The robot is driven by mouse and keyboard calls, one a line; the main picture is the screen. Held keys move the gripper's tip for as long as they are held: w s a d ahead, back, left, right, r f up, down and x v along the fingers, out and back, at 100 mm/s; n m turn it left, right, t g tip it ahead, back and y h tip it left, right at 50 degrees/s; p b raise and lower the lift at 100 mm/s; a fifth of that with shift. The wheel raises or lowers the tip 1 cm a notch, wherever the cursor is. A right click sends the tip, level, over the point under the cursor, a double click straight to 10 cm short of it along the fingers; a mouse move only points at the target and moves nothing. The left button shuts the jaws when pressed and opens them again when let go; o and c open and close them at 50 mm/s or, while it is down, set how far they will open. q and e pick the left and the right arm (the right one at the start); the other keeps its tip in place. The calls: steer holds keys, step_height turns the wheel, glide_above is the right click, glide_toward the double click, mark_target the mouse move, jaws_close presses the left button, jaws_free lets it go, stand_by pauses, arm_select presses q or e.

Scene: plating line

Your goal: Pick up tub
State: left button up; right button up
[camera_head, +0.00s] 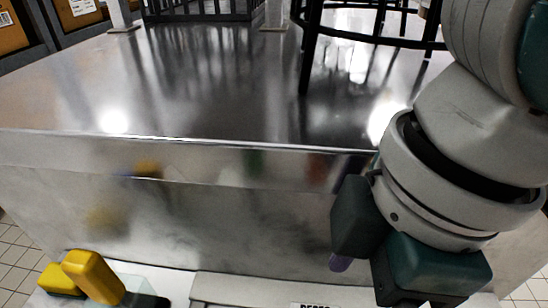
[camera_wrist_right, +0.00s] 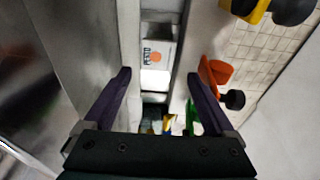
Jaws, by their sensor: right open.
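A pale surface marked PESTO (camera_wrist_right: 157,54), with an orange round print, shows between my right fingers in the right wrist view. Its lettering is partly visible at the bottom edge of the head view (camera_head: 310,305). I cannot tell whether this is the whole tub or only its label. My right gripper (camera_wrist_right: 159,75) has its two purple fingers spread, with nothing held between them. The labelled surface appears beyond the fingertips. In the head view, my right arm comes in from the right and mostly hides its fingers. My left gripper is not in view.
A shiny metal counter (camera_head: 200,95) fills the head view, its upright front facing me. A black-legged stool (camera_head: 304,60) and a dark rack (camera_head: 205,10) show at the back. An orange object (camera_wrist_right: 217,72) shows right of the fingers.

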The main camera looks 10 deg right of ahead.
steer(key=f+b, duration=0.1)
steer(key=f, duration=0.1)
steer(key=f+b, duration=0.1)
steer(key=f, duration=0.2)
steer(key=a+f+b, duration=0.1)
steer(key=f, duration=0.2)
steer(key=shift+w+a, duration=0.1)
steer(key=shift+w, duration=0.2)
steer(key=shift+r, duration=0.1)
steer(key=shift+c, duration=0.3)
jaws_close()
